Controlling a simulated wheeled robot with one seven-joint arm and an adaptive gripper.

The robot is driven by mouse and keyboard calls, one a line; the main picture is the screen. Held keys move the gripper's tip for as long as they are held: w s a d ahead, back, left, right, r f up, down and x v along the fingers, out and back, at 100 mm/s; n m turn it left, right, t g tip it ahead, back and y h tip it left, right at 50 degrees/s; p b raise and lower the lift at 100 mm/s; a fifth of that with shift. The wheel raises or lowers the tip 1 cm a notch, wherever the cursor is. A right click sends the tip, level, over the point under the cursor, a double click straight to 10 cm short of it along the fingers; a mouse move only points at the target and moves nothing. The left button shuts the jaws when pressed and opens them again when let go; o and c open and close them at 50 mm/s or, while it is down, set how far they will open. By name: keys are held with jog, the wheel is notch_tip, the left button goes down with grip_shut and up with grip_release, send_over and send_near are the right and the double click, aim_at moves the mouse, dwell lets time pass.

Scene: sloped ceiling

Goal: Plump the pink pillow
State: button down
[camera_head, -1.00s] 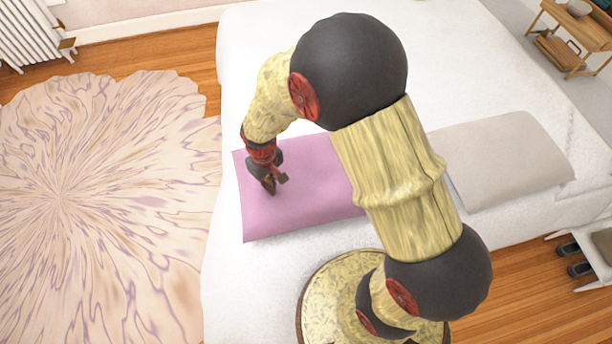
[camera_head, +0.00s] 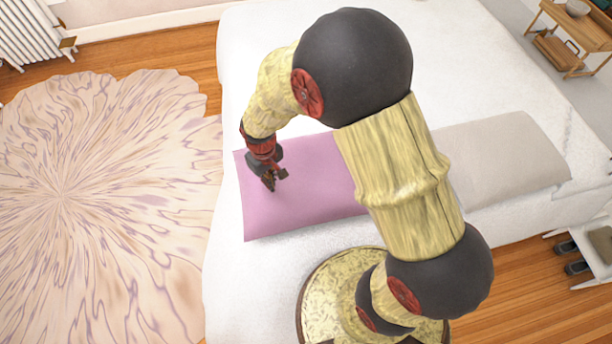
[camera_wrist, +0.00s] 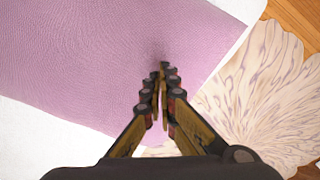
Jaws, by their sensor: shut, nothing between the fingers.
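The pink pillow (camera_head: 310,185) lies flat on the white bed, its right part hidden behind my arm in the head view. My gripper (camera_head: 272,180) is over the pillow's left half, pointing down. In the wrist view the pink pillow (camera_wrist: 110,60) fills the upper left, and my gripper (camera_wrist: 163,72) has its fingertips together with nothing between them. A faint shadow or dimple shows on the pillow just by the fingertips; they look very close to or touching the surface.
A grey-white pillow (camera_head: 500,155) lies to the right on the white bed (camera_head: 270,60). A round patterned rug (camera_head: 90,200) covers the floor at left, near a radiator (camera_head: 28,35). A small wooden table (camera_head: 572,38) stands at the upper right.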

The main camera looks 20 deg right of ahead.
jog(key=shift+f+b, duration=0.75)
jog(key=shift+f, duration=0.7)
jog(key=shift+r, duration=0.15)
jog(key=shift+r+p, duration=1.1)
jog(key=shift+r, duration=0.3)
jog(key=shift+f+b, duration=0.75)
jog(key=shift+f, duration=0.65)
jog(key=shift+r+p, duration=1)
jog(key=shift+r, duration=0.4)
notch_tip(320, 180, up, 5)
jog(key=p, duration=0.3)
jog(key=shift+p, duration=0.3)
